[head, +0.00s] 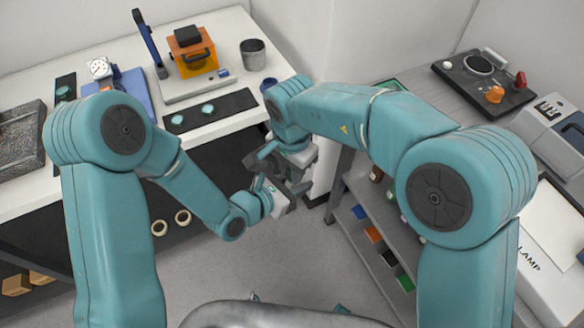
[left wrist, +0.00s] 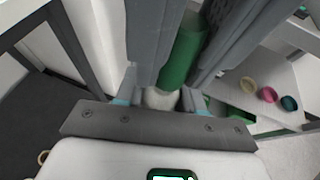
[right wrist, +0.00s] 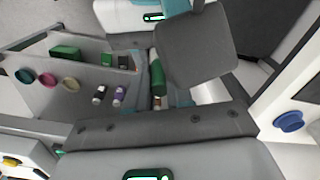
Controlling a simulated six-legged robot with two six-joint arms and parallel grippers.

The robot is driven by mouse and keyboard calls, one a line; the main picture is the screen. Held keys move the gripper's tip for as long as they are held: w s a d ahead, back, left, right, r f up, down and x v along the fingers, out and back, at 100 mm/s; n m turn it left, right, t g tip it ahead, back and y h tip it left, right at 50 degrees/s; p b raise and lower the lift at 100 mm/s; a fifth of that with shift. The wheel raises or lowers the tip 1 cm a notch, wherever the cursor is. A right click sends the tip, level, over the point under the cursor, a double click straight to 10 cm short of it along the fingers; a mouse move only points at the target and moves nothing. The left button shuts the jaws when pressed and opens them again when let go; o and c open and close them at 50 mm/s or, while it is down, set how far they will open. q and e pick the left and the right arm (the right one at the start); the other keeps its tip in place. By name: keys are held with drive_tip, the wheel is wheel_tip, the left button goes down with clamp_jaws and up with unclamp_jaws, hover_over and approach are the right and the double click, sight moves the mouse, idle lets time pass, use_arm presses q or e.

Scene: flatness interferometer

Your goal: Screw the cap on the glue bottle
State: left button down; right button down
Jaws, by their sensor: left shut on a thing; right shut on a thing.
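My left gripper (head: 275,198) and my right gripper (head: 290,165) are close together in front of me in the head view, over the gap between bench and cart. In the left wrist view, the green glue bottle (left wrist: 184,52) stands between my left fingers, with a pale part near the palm. My left gripper is shut on it. The green body also shows in the right wrist view (right wrist: 157,78), between my right fingers. My right gripper is shut at the bottle's other end. The cap is hidden there, and I cannot tell how it sits on the bottle.
A white bench (head: 225,103) at the left carries an orange instrument (head: 193,52), a metal cup (head: 253,54) and a dial gauge (head: 100,69). A grey shelf cart (head: 349,168) at the right holds small bins and bottles. Bare floor (head: 270,262) lies below the grippers.

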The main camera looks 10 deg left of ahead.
drive_tip(key=m, duration=1.3)
drive_tip(key=shift+m, duration=0.3)
drive_tip(key=c, duration=1.1)
unclamp_jaws()
drive_tip(key=shift+o, duration=0.4)
drive_tip(key=shift+s, duration=0.15)
